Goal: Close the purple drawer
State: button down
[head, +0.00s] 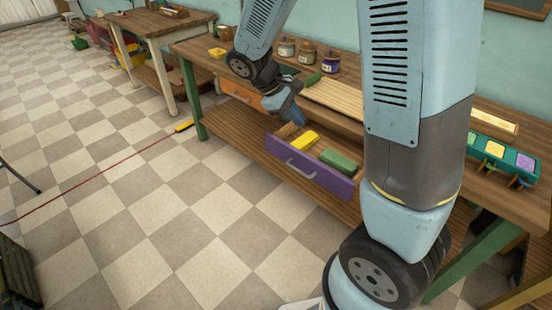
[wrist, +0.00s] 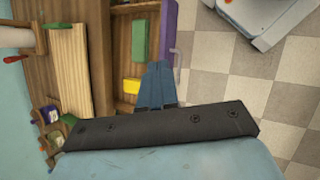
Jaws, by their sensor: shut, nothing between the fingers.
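The purple drawer (head: 330,183) is pulled out from under the workbench, with its grey handle (head: 300,169) facing the floor side. In the wrist view its purple front (wrist: 168,28) runs up and down the picture. A yellow block (head: 304,141) and a green block (head: 340,160) lie inside it. They also show in the wrist view, the green one (wrist: 139,40) farther up than the yellow one (wrist: 131,85). My gripper (wrist: 157,66) is shut and empty, near the drawer's left end in the head view. Whether it touches the drawer I cannot tell.
An orange drawer (head: 240,92) sits left of the purple one. Several jars (head: 307,53) and a ribbed wooden board (head: 334,97) stand on the bench top. My arm hides part of the bench. The checkered floor (head: 180,220) in front is mostly clear.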

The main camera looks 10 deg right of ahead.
jog(key=w+a+f+n+t+h, duration=0.1)
jog(key=w+a+f+n+h, duration=0.15)
jog(key=f, duration=0.35)
jog(key=w+a+f+n+t+h, duration=0.1)
jog(key=w+a+f+n+h, duration=0.2)
jog(key=f, duration=0.4)
jog(key=n+t+h, duration=0.2)
jog(key=n+t, duration=0.7)
jog(key=n, duration=0.2)
send_near(283, 154)
jog(key=x, duration=0.6)
jog(key=shift+w+d, duration=0.2)
jog(key=shift+d, duration=0.15)
